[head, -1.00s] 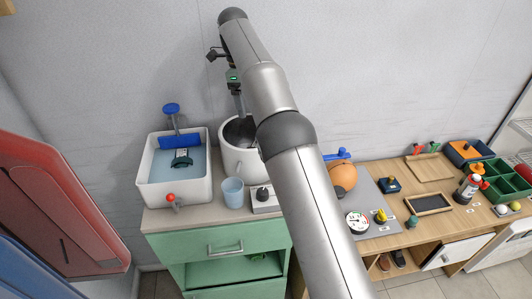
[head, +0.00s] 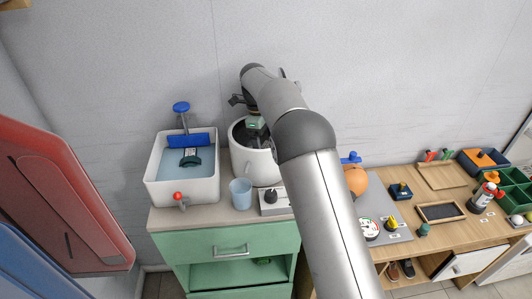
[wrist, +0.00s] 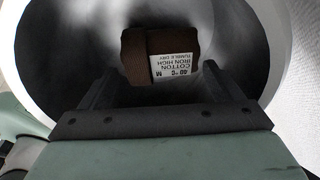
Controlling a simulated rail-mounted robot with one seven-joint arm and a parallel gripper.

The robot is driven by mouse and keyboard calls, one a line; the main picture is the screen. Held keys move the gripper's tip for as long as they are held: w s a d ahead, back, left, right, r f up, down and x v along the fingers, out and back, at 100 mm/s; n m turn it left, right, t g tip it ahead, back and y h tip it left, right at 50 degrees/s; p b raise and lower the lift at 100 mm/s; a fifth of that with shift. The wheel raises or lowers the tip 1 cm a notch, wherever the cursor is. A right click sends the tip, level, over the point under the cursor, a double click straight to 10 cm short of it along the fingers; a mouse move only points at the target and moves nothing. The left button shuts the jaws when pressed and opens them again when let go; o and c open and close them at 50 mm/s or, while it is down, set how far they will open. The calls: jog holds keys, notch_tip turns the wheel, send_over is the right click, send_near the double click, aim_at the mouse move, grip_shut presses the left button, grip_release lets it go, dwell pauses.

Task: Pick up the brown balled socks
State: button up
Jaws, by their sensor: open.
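The brown balled socks (wrist: 160,52) lie inside the white drum-like tub (wrist: 268,60), with a white care label facing me in the wrist view. My gripper (wrist: 158,90) is open, its two dark fingers reaching into the tub toward the socks, one to each side and just short of them or beside their near edge; I cannot tell which. In the head view the white tub (head: 250,167) stands on the counter, and my gripper (head: 257,132) points down into its mouth. The socks are hidden there.
A white basin of water (head: 158,190) with a blue-handled tool stands left of the tub. A light blue cup (head: 240,193) and a small box with a black knob (head: 272,199) stand in front. An orange ball (head: 356,181) is to the right, behind my arm.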

jog(key=shift+d+f+p, duration=0.2)
jog(key=shift+f+p, duration=0.1)
jog(key=shift+f, duration=1.45)
jog(key=shift+c, duration=0.3)
jog(key=c, duration=0.6)
jog(key=shift+c, duration=0.2)
